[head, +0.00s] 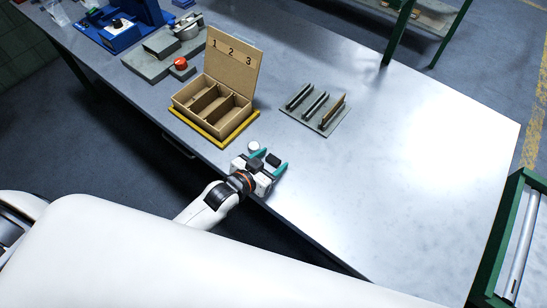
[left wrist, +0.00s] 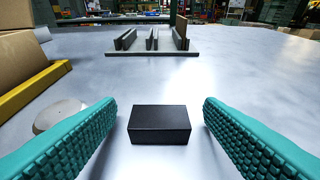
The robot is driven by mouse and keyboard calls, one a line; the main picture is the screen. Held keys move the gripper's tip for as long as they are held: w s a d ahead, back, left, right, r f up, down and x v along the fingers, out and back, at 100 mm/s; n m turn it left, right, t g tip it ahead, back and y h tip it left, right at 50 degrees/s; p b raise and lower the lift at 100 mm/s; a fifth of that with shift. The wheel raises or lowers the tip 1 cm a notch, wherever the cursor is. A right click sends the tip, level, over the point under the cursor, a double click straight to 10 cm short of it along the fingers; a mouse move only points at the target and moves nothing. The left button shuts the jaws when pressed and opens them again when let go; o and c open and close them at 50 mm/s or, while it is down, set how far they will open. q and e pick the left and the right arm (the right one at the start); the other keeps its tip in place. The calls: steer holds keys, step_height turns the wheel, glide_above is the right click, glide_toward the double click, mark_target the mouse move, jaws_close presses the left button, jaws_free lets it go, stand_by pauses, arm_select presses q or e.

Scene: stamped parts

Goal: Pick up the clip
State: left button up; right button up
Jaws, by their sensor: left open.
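A small black rectangular block (head: 274,159) lies flat on the metal table near its front edge. No other clip-like loose part shows, but I cannot tell for certain that this block is the clip. My left gripper (head: 270,162) is open, with its teal ribbed fingers on either side of the block. In the left wrist view the block (left wrist: 160,125) sits centred between the two fingers, with a clear gap on each side. Neither finger touches it. My right gripper is not in view.
A round pale disc (head: 253,146) lies just beside the left finger. A cardboard box marked 1 2 3 (head: 233,58) stands on a yellow base (head: 217,143). A grey slotted rack (head: 329,130) stands behind the block. The table's right side is clear.

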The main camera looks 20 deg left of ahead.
arm_select(q)
steer(key=c, duration=1.1)
steer(key=shift+o, duration=0.2)
steer(key=shift+r, duration=0.15)
